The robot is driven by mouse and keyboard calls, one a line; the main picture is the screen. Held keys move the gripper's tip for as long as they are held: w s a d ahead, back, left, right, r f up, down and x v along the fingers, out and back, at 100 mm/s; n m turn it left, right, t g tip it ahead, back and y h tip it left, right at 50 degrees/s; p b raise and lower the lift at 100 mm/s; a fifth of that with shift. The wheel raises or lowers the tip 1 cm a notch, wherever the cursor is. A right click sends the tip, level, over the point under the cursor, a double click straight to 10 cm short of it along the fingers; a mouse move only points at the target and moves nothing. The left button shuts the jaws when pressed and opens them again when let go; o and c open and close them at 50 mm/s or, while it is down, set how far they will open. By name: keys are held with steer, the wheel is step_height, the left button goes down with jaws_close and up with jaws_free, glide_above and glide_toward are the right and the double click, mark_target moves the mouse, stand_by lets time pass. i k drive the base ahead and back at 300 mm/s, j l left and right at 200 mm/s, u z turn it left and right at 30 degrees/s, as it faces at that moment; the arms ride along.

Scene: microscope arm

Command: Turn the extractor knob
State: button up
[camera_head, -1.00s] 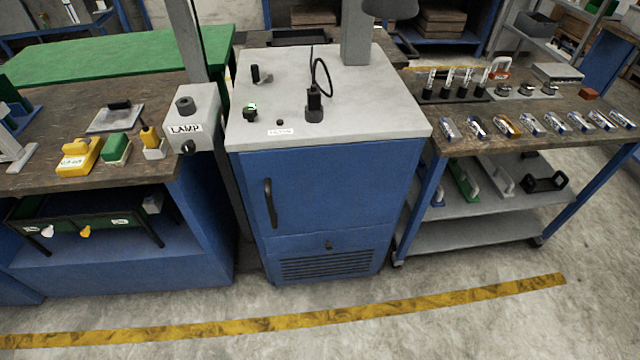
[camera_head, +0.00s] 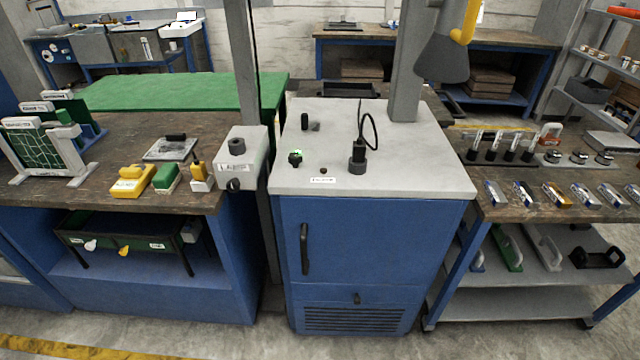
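A blue cabinet (camera_head: 355,240) with a pale grey top stands in the middle of the head view. On its top, a small black knob (camera_head: 295,159) with a green mark sits at the front left. A white label (camera_head: 323,180) lies at the front edge; its text is too small to read. A black socket with a looped cable (camera_head: 358,158) stands to the right of the knob, and a short black lever or switch (camera_head: 305,122) stands behind it. Which of these is the extractor knob is not clearly marked. My gripper is not in view.
A grey box (camera_head: 240,160) with knobs stands left of the cabinet. A grey post (camera_head: 408,70) and a dark hood with a yellow handle (camera_head: 442,55) hang over the back right. Benches flank both sides; the right one (camera_head: 520,205) holds several small items. Floor shows in front.

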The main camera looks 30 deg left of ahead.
mark_target(295, 159)
steer(key=j+u, duration=0.1)
steer(key=j, duration=0.55)
steer(key=i+j+u, duration=0.15)
steer(key=j, duration=0.5)
steer(key=k, duration=0.05)
